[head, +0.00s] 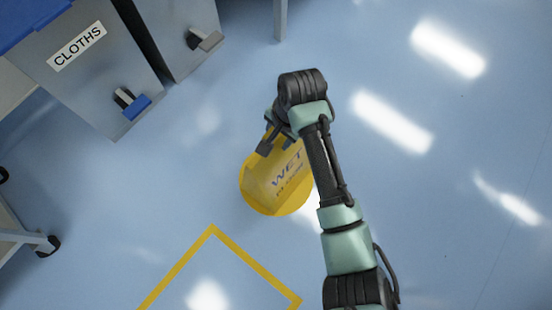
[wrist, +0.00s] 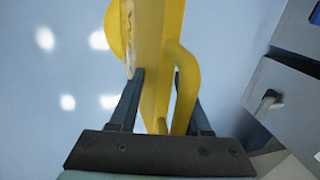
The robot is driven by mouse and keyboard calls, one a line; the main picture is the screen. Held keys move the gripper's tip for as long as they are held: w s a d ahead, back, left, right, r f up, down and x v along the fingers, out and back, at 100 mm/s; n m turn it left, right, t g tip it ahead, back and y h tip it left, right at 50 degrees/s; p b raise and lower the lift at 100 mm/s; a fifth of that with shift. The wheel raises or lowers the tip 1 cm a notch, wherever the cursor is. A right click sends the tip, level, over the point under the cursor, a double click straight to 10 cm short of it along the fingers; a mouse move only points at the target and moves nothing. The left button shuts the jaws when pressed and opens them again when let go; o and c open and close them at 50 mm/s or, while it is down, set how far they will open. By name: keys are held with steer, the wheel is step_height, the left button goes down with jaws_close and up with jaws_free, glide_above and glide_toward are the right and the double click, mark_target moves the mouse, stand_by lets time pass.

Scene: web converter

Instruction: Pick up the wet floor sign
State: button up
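The yellow wet floor sign (head: 277,183) stands on the blue floor in the middle of the head view, with "WET" lettering on its panel. In the wrist view the sign (wrist: 160,60) reaches down between the fingers of my gripper (wrist: 159,80), with a curved strut on its right. My gripper (head: 270,133) is at the sign's upper end in the head view. Its fingers are apart, one on each side of the yellow part. The left finger lies close to the panel and the right one close to the strut; firm contact cannot be made out.
A grey bin labelled CLOTHS (head: 85,65) with a blue lid and another grey bin (head: 175,35) stand at upper left. A wheeled frame (head: 30,235) is at the left edge. A yellow floor outline (head: 255,262) lies below the sign. The floor at right is clear.

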jaws_close()
steer(key=shift+a, duration=0.2)
stand_by(0.8)
